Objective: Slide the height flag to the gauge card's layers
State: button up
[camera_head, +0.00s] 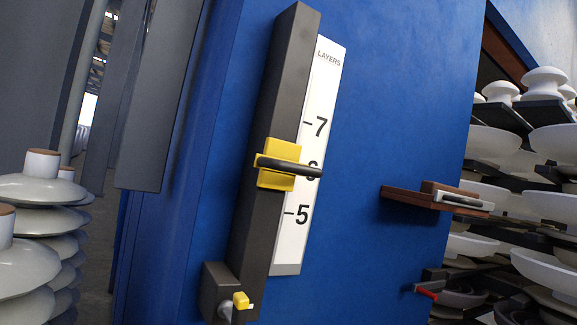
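The height flag (277,180) is a yellow block with a dark bar handle across it. It sits on a dark upright rail (262,120) fixed to a blue panel. The white gauge card (322,85) beside the rail is headed LAYERS and marked 7, 6 and 5 from top to bottom. The flag stands between the 7 and 5 marks, level with the 6. Its dark bar reaches right over the card and hides part of the 6. No gripper shows in the view, and nothing is seen holding the flag.
A dark box with a small yellow piece (240,300) is at the rail's foot. A brown bracket with a metal handle (440,198) juts from the panel at right. White insulators stand on racks (540,150) at right and in stacks (38,200) at left.

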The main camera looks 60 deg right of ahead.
aim_at(279, 165)
jog(key=z, duration=1.25)
